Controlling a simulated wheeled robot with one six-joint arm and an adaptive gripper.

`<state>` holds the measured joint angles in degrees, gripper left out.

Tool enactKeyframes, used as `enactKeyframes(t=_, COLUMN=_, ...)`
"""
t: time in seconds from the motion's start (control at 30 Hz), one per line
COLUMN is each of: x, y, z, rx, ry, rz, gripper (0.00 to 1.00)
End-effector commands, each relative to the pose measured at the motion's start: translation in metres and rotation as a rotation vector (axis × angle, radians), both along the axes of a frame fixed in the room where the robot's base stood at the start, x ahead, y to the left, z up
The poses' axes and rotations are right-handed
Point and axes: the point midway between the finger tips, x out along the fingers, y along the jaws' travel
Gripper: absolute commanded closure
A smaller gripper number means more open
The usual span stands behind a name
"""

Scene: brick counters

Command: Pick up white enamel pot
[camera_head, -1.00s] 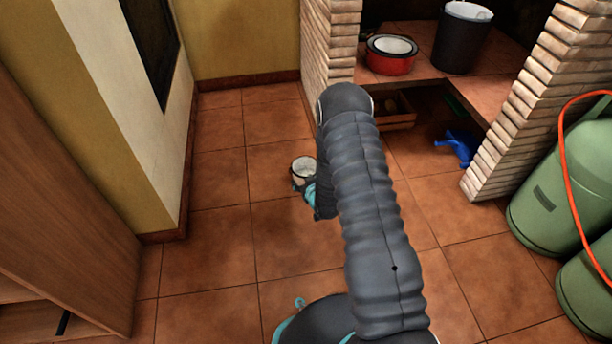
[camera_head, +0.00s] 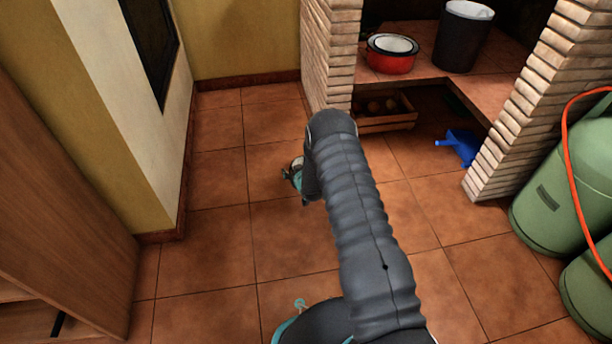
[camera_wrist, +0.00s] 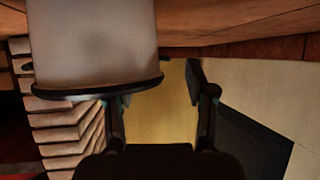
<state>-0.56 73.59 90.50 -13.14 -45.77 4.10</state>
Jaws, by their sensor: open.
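The white enamel pot (camera_wrist: 95,45) fills the upper left of the wrist view, with a plain pale side and a dark rim. In the head view only a small white bit of the pot (camera_head: 298,162) shows on the floor; my arm hides the rest. My gripper (camera_wrist: 157,85) is open, with two dark fingers apart. The pot's rim overlaps the left finger's end in the wrist view, and the right finger is clear of the pot. I cannot tell whether the left finger touches it. In the head view, my gripper (camera_head: 292,175) is mostly hidden.
A brick counter (camera_head: 440,70) holds a red pot (camera_head: 391,62) and a dark bin (camera_head: 461,42). Under it are a wooden crate (camera_head: 385,122) and a blue object (camera_head: 462,147). Green gas cylinders (camera_head: 560,190) stand right. The tiled floor left of my arm is clear.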

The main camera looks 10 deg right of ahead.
Motion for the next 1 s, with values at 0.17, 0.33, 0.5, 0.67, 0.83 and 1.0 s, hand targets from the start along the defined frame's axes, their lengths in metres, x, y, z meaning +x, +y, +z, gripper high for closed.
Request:
enactKeyframes(t=0.17, x=0.0082, y=0.0016, z=-0.0043, rx=-0.001, ry=0.000, rz=0.000, gripper=0.45)
enactKeyframes(t=0.33, x=0.0081, y=0.0016, z=-0.0042, rx=0.000, ry=0.000, rz=0.000, gripper=0.45)
enactKeyframes(t=0.5, x=0.0079, y=0.0015, z=-0.0041, rx=0.000, ry=0.000, rz=0.000, gripper=0.82)
enactKeyframes(t=0.67, x=0.0079, y=0.0014, z=-0.0041, rx=0.000, ry=0.000, rz=0.000, gripper=1.00)
enactKeyframes(t=0.83, x=0.0083, y=0.0014, z=-0.0034, rx=0.000, ry=-0.002, rz=0.000, gripper=1.00)
enactKeyframes(t=1.0, x=0.0083, y=0.0013, z=0.0008, rx=0.000, ry=-0.002, rz=0.000, gripper=1.00)
